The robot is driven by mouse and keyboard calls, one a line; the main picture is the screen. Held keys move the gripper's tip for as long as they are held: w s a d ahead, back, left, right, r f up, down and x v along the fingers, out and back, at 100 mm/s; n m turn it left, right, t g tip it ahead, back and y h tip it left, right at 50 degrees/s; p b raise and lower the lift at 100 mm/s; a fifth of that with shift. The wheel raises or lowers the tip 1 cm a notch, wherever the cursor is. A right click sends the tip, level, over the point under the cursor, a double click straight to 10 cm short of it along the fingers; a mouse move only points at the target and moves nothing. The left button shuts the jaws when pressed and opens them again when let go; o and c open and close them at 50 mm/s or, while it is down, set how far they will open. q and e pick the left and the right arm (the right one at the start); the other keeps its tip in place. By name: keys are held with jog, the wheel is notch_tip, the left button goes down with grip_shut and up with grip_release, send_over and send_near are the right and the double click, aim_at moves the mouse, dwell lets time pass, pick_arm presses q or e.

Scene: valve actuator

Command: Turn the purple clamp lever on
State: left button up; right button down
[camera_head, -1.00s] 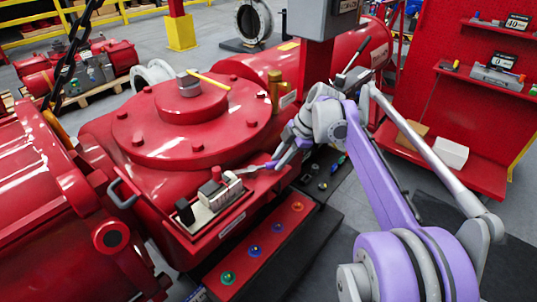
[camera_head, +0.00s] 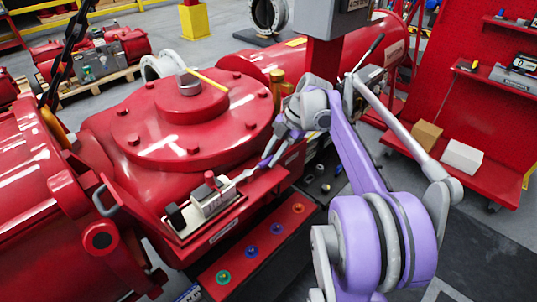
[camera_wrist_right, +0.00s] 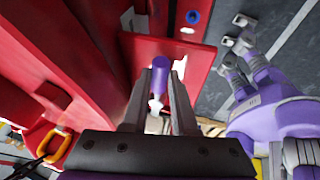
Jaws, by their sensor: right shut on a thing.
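The clamp (camera_head: 205,208), a pale block with a red knob and a black part, sits on the red ledge in front of the large round cover. Its purple clamp lever (camera_head: 267,159) sticks out to the right, angled up from a silver end. My right gripper (camera_head: 276,150) is around the lever's outer part, which it partly hides. In the right wrist view the purple lever (camera_wrist_right: 160,75) stands between the two fingers of my right gripper (camera_wrist_right: 165,85), and they are shut on it. A white piece shows below its purple part. I cannot make out my left gripper.
A red strip with several coloured buttons (camera_head: 249,252) runs below the ledge. The big red valve body (camera_head: 120,175) fills the left and middle. A grey box on a red post (camera_head: 323,60) stands behind my right arm. A red tool rack (camera_head: 470,100) stands at the right.

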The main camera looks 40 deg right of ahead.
jog(key=shift+w, duration=0.1)
dwell(0.3)
jog(key=c, duration=0.7)
grip_release()
jog(key=v, duration=1.1)
jog(key=shift+p, duration=0.35)
